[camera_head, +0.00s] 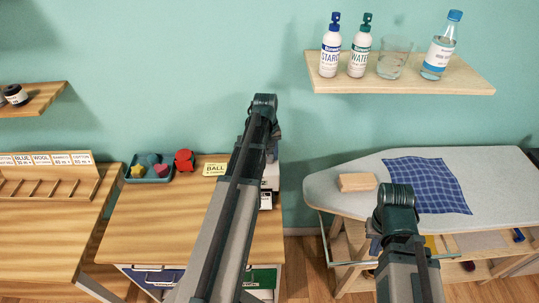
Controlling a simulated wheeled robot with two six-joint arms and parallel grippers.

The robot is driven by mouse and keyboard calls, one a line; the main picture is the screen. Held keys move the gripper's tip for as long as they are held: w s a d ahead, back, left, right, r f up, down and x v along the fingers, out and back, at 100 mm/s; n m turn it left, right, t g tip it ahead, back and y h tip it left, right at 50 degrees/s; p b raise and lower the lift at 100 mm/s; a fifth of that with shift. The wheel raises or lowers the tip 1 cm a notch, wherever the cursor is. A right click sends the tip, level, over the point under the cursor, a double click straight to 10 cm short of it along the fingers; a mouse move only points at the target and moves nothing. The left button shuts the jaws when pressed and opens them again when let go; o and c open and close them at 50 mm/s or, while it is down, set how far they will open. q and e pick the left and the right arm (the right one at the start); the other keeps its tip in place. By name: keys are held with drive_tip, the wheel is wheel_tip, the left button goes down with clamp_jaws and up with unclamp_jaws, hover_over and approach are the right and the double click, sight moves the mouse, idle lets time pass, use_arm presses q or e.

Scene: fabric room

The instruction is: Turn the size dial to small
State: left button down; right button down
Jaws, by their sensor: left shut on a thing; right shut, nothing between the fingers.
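My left arm rises through the middle of the view, and its dark upper joint stands in front of the wall. Its gripper is hidden behind the arm. A white and dark object (268,180) shows only as a narrow strip just right of that arm, at the right end of the wooden table (150,225). I cannot tell what it is. No size dial can be made out. My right arm stands at the lower right, in front of the ironing board, and its gripper is hidden too.
A teal tray (150,177) of small shapes, a red object (184,160) and a yellow card (215,169) lie on the table. The ironing board (330,185) holds a block (357,182) and blue checked cloth (427,184). A wall shelf (405,87) carries bottles and a glass.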

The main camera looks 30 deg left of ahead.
sight(267, 158)
idle(0.4)
use_arm(q)
drive_tip(key=c, duration=0.5)
unclamp_jaws()
drive_tip(key=shift+r, duration=0.1)
drive_tip(key=r+p, duration=1.3)
drive_tip(key=shift+s+a+r+p, duration=0.3)
drive_tip(key=shift+p, duration=0.1)
